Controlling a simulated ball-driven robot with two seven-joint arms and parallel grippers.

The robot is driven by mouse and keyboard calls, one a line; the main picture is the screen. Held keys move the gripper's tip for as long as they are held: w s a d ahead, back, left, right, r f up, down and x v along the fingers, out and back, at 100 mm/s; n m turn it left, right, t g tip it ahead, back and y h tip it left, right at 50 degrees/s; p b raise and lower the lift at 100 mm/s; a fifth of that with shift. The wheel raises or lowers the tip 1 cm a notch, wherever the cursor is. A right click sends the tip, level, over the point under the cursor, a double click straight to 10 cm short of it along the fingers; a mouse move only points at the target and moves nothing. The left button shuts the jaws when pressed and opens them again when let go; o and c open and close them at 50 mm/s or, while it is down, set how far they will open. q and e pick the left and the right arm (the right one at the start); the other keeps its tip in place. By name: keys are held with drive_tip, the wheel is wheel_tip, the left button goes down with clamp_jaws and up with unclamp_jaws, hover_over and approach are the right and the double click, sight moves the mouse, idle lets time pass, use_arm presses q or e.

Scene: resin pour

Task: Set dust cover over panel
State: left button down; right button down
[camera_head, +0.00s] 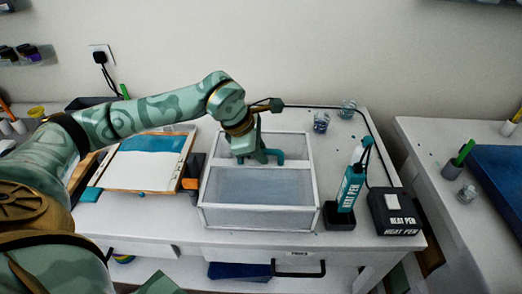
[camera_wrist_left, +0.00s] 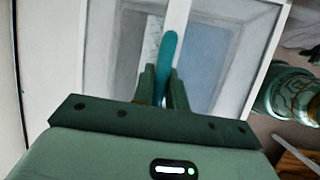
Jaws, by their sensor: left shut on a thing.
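The dust cover (camera_head: 258,218) is a white-framed box with clear sides and a teal handle across its top. It is in the middle of the table, right of the panel. My left gripper (camera_head: 257,152) is shut on the handle from above. In the left wrist view the fingers (camera_wrist_left: 163,90) close around the teal handle (camera_wrist_left: 169,45), with the white cover frame (camera_wrist_left: 178,15) beneath. I cannot tell whether the cover rests on the table or is slightly raised. The panel (camera_head: 138,172), white with a blue painted band, lies uncovered at the left. My right gripper is not in view.
A teal heat pen (camera_head: 350,187) stands in a dark holder, near a black heat pen box (camera_head: 395,211) with a cable. Two small jars (camera_head: 321,122) stand at the back right. An orange clamp-like piece (camera_head: 191,184) sits between panel and cover.

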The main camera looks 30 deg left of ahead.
use_arm(q)
drive_tip(key=shift+f, duration=0.2)
drive_tip(key=c, duration=1.3)
unclamp_jaws()
drive_tip(key=shift+c, duration=0.2)
drive_tip(key=p+v, duration=0.2)
drive_tip(key=v, duration=1.4)
drive_tip(key=shift+r, duration=0.2)
